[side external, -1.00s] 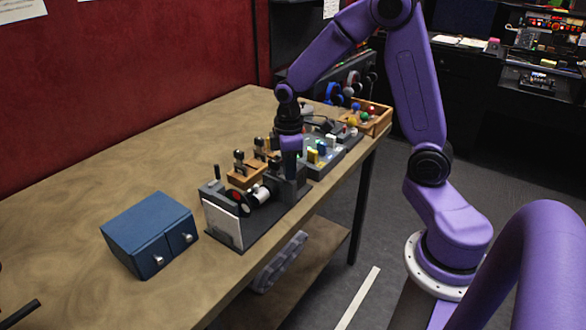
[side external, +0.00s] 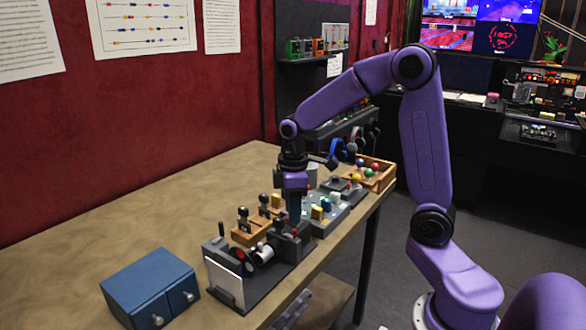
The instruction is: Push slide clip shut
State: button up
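A dark grey device (side external: 275,284) stands near the table's front edge. It has a white panel (side external: 224,284) in front, a red disc (side external: 237,255) and a black-and-white roller (side external: 262,254). A dark block (side external: 289,245) with a small knob sits at its back right end. I cannot make out which part is the slide clip. My gripper (side external: 294,222) points down just above the dark block. Its fingers are too small and dark to tell whether they are open or shut, or whether they touch anything.
A blue two-door box (side external: 150,284) stands at the left. Wooden blocks with black handles (side external: 252,233) stand behind the device. A panel with coloured buttons (side external: 330,208) and a wooden tray of coloured balls (side external: 375,178) lie beyond.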

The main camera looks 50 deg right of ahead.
notch_tip(320, 180, up, 12)
dwell(0.4)
dwell(0.3)
jog(key=s+a+f+n, duration=0.2)
jog(key=s+a+f, duration=0.3)
jog(key=s+a, duration=0.5)
jog(key=s+f, duration=0.3)
jog(key=s, duration=0.4)
jog(key=s+f+n, duration=0.1)
jog(key=s+f, duration=0.1)
jog(key=s, duration=0.5)
jog(key=shift+s+f+n, duration=0.15)
jog(key=shift+f+n, duration=0.15)
jog(key=shift+f, duration=0.1)
